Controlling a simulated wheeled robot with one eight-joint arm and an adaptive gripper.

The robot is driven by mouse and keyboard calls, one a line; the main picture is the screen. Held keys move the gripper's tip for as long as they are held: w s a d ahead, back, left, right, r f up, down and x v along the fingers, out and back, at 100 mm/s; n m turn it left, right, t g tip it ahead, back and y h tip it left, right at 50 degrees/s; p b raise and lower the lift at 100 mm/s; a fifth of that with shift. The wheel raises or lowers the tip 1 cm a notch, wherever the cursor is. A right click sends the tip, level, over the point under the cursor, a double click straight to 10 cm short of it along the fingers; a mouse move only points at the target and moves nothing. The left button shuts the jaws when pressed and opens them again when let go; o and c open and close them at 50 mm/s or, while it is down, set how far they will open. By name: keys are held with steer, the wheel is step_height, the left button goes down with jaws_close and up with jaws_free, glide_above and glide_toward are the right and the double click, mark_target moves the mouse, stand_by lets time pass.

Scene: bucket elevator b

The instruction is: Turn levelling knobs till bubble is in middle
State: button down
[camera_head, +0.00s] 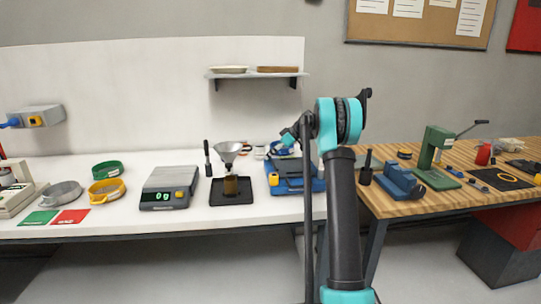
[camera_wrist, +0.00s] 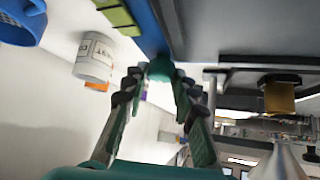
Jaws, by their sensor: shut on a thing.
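The blue instrument (camera_head: 312,186) stands on the white bench, partly hidden behind my arm. My gripper (camera_head: 287,143) is over its back part in the head view. In the wrist view my gripper (camera_wrist: 159,80) has its two fingers around a small rounded teal-green knob (camera_wrist: 160,68) under the edge of the blue body (camera_wrist: 148,22); it is shut on this knob. A yellow-green strip with dark lines (camera_wrist: 118,14) lies near the blue body; I cannot tell whether it is the level vial. I cannot make out a bubble in either view.
A white labelled cup (camera_wrist: 95,57) and a blue ring-shaped thing (camera_wrist: 22,22) are near the fingers. A funnel (camera_head: 228,150) on a stand and a grey scale (camera_head: 170,181) stand to the left. The wooden bench (camera_head: 385,207) with a green press (camera_head: 433,150) is to the right.

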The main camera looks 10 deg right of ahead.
steer(key=shift+n+g, duration=0.3)
steer(key=shift+n, duration=0.1)
steer(key=c, duration=1.5)
jaws_free()
steer(key=shift+d, duration=0.1)
steer(key=v, duration=1.1)
steer(key=shift+s+d+r, duration=0.1)
steer(key=shift+d+r, duration=0.1)
steer(key=shift+d, duration=0.15)
steer(key=shift+s, duration=0.1)
